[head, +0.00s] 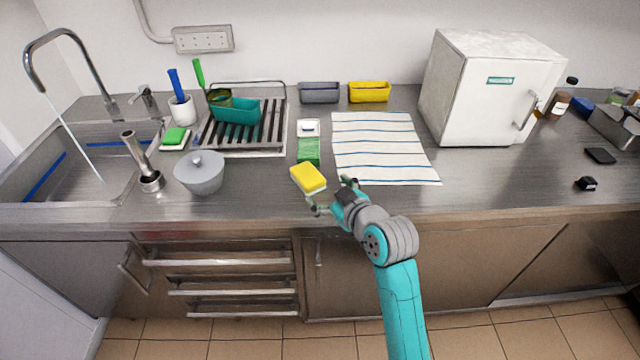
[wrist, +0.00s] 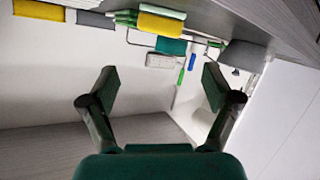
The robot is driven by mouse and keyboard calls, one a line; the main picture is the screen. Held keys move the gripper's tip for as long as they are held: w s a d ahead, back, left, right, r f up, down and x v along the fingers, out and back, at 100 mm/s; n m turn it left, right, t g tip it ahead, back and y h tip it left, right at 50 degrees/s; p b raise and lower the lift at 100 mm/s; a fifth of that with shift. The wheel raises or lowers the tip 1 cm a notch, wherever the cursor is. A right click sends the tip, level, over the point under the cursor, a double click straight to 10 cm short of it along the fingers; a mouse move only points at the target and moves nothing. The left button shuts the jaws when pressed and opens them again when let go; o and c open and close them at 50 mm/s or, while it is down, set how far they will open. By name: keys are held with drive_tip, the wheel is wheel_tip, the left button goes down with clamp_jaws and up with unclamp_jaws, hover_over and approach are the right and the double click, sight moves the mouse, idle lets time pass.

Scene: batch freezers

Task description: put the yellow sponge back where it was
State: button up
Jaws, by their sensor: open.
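The yellow sponge (head: 308,178), with a pale underside, lies tilted in the picture near the counter's front edge. My gripper (head: 330,195) is open, just to the right and front of the sponge, with its fingers spread. In the wrist view, which looks upside down, the sponge (wrist: 162,23) shows beyond my open gripper (wrist: 159,78), outside the fingers. Nothing is between the fingers. A green item (head: 308,151) lies just behind the sponge, and a small white dish (head: 308,124) is behind that.
A striped towel (head: 385,150) lies to the right. Grey (head: 319,93) and yellow (head: 369,92) trays stand at the back wall. A grey lidded pot (head: 201,175) and a drying rack (head: 245,142) are left. A green sponge (head: 174,135) sits by the sink. The front right counter is mostly clear.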

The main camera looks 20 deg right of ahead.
drive_tip(key=v, duration=0.5)
drive_tip(key=s+a+f+m+h, duration=0.1)
drive_tip(key=s+f+m, duration=0.1)
drive_tip(key=s+f, duration=0.65)
drive_tip(key=s+a+f+m+h, duration=0.15)
drive_tip(key=s+f, duration=0.45)
drive_tip(key=s, duration=0.6)
drive_tip(key=s+r, duration=0.2)
drive_tip(key=s, duration=0.8)
drive_tip(key=s+r+t, duration=0.1)
drive_tip(key=s+r, duration=0.1)
drive_tip(key=s, duration=0.9)
drive_tip(key=shift+s+a+m+y, duration=0.35)
drive_tip(key=shift+m, duration=0.1)
